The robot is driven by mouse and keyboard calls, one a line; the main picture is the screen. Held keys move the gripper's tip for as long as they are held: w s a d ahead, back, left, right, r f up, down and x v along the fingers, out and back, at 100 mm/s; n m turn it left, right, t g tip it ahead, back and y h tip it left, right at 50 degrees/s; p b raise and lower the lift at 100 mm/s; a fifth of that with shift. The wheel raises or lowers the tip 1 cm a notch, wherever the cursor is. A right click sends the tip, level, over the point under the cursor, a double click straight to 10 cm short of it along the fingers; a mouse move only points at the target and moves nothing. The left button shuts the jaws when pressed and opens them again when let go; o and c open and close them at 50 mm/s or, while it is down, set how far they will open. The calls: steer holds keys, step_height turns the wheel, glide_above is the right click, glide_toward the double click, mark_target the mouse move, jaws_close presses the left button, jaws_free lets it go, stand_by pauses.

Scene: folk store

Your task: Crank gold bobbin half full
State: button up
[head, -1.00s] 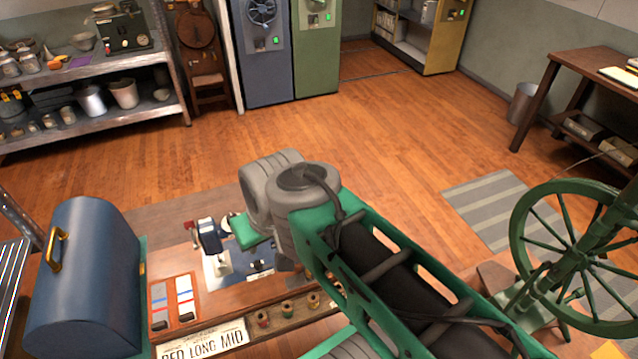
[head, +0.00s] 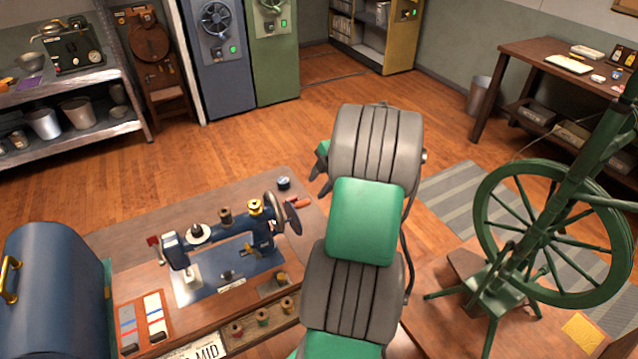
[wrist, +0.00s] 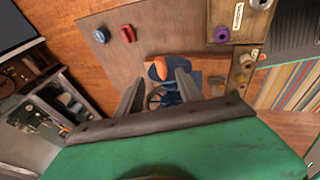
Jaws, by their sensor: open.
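A dark blue sewing machine (head: 225,250) stands on the wooden table. A gold bobbin (head: 255,207) sits on its top right; how full it is cannot be told. A dark handwheel (head: 292,218) is at the machine's right end. In the wrist view a spoked wheel (wrist: 157,97) and an orange knob (wrist: 158,68) show between and just beyond the fingers. My gripper (head: 322,171) is open and empty, above and to the right of the machine in the head view; it also shows in the wrist view (wrist: 160,84). My arm hides part of it in the head view.
Several thread spools (head: 262,317) stand along the table front. A blue domed case (head: 50,290) is at left. A green spinning wheel (head: 550,235) is at right.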

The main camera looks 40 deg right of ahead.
mark_target(307, 201)
steer(key=b+x, duration=0.2)
steer(key=x, duration=0.7)
steer(key=shift+b, duration=0.3)
steer(key=shift+f+b, duration=0.15)
steer(key=shift+b, duration=0.2)
steer(key=shift+c, duration=0.5)
jaws_close()
